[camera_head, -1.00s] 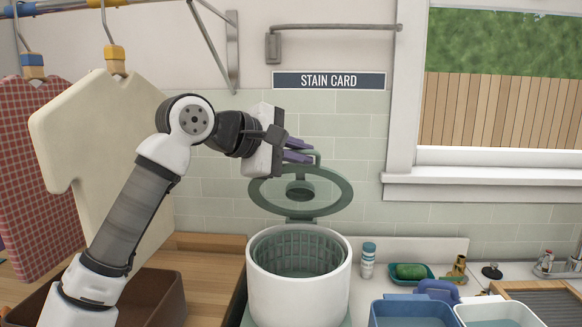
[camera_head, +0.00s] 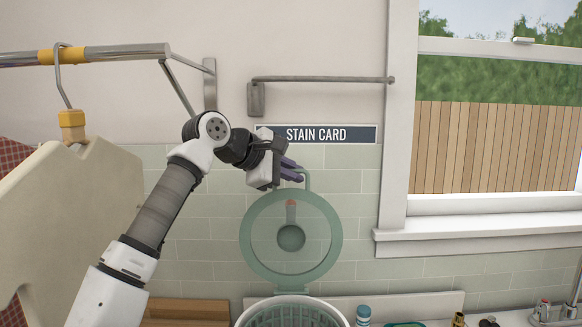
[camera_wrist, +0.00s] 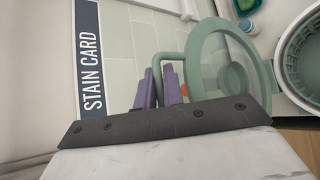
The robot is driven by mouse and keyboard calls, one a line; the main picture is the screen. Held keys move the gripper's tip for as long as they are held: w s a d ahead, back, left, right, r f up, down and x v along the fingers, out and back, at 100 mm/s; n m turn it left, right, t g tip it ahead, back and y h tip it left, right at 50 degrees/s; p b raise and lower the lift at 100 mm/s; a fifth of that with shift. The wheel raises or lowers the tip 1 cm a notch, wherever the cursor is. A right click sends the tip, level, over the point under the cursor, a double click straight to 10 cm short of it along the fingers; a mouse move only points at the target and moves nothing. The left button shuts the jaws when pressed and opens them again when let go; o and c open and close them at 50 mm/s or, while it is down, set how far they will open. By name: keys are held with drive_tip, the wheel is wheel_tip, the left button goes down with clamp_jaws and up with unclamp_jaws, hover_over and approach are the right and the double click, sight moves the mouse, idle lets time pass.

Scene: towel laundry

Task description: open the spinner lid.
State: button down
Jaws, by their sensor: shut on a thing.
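The spinner lid (camera_head: 250,265) is a green ring with a clear middle and a round hub. It stands raised, close to upright, above the back of the spinner (camera_head: 292,303), a white tub with a green slatted basket. My gripper (camera_head: 294,172) is shut on the lid's handle (camera_head: 308,180), a green loop at the lid's top edge. In the wrist view, the purple fingers (camera_wrist: 159,86) close around the handle (camera_wrist: 165,57), and the lid (camera_wrist: 200,60) extends to the right. The basket (camera_wrist: 303,62) shows uncovered at the right edge.
A stain card sign (camera_head: 317,134) and a wall bar (camera_head: 320,80) are on the wall just above my gripper. The window sill (camera_head: 470,232) is at the right. A small bottle (camera_head: 363,315) stands beside the spinner.

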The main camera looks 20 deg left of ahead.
drive_tip(key=shift+w+a+f+n+g+p, duration=0.15)
drive_tip(key=shift+w+g+p, duration=0.1)
drive_tip(key=shift+w, duration=0.4)
drive_tip(key=shift+w+a+n+g+p, duration=0.15)
drive_tip(key=shift+w+g, duration=0.1)
drive_tip(key=shift+w, duration=0.4)
drive_tip(key=shift+d, duration=0.1)
drive_tip(key=c, duration=1.5)
unclamp_jaws()
drive_tip(key=b+v, duration=0.2)
drive_tip(key=v, duration=1.2)
drive_tip(key=shift+b, duration=0.3)
